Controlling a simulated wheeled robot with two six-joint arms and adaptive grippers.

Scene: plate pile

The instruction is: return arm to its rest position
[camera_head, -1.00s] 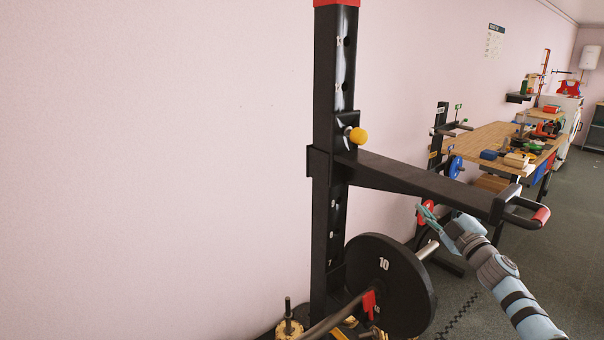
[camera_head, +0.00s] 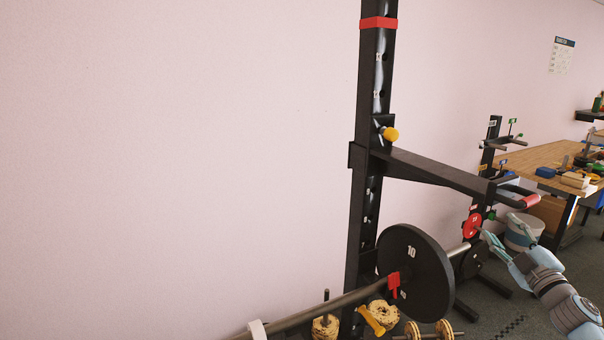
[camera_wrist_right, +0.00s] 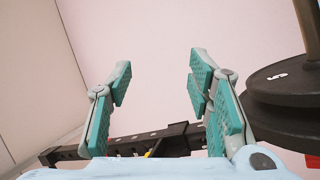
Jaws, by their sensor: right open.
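My right gripper (camera_head: 507,236) is at the right of the head view, beside the outer end of the barbell sleeve (camera_head: 459,249). Its fingers are spread and nothing is between them. In the right wrist view both teal-padded fingers (camera_wrist_right: 160,85) stand apart with only pale wall between them. A black plate marked 10 (camera_head: 418,275) is on the barbell (camera_head: 330,308), with a red clip (camera_head: 394,284) on its inner side. My left gripper is in neither view.
The black rack post (camera_head: 366,215) carries a long arm (camera_head: 430,174) with a red-ended handle (camera_head: 531,201) above my right gripper. Dumbbells (camera_head: 440,331) lie on the floor below. A workbench (camera_head: 535,160) stands at the right. The right wrist view shows dark plates (camera_wrist_right: 285,88) close on the right.

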